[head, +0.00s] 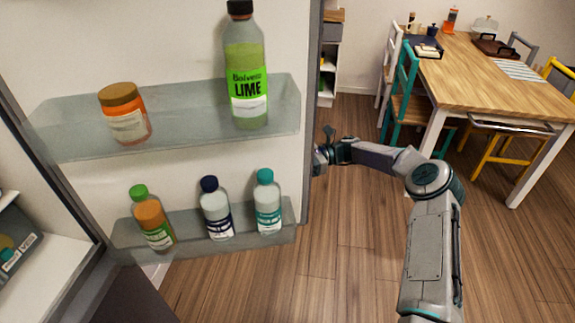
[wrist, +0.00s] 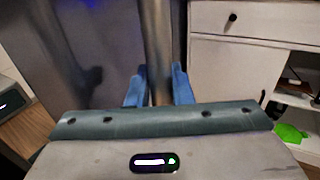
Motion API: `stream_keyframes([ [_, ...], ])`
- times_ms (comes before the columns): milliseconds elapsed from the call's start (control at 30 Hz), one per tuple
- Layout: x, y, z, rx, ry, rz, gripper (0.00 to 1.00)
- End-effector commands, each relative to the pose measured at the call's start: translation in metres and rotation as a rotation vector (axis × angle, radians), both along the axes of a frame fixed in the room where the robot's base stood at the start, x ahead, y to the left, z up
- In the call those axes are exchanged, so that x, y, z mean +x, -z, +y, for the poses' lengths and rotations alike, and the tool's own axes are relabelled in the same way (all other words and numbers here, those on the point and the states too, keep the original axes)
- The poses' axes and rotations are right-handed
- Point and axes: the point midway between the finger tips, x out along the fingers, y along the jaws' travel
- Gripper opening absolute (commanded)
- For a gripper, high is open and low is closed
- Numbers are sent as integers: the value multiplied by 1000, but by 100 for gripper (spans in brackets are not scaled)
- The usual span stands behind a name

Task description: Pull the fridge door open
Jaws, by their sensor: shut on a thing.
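The fridge door (head: 205,178) stands open in the head view, its white inner side facing me. In the wrist view its grey outer face (wrist: 100,40) is at the left, with the vertical metal handle (wrist: 156,45) in the middle. My gripper (wrist: 159,88) is shut on the handle, one blue finger on each side of it. In the head view my arm reaches around the door's right edge, and my wrist shows beside that edge. The handle and fingertips are hidden behind the door there.
Door shelves hold a lime bottle (head: 246,75), an orange jar (head: 125,113) and several small bottles. A wooden table (head: 480,75) with chairs stands at the back right. Wooden floor (head: 340,260) lies clear beside the door. A white cabinet (wrist: 235,65) shows in the wrist view.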

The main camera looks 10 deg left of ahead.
Motion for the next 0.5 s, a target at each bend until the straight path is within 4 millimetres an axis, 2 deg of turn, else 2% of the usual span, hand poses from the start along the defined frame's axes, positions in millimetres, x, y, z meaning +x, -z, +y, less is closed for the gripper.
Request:
stream_keyframes([
  [200,1,2,-3,-4,5,0,0],
  [233,1,2,-3,-4,5,0,25],
  [300,1,2,-3,-4,5,0,39],
  [500,0,1,0,-2,1,0,39],
])
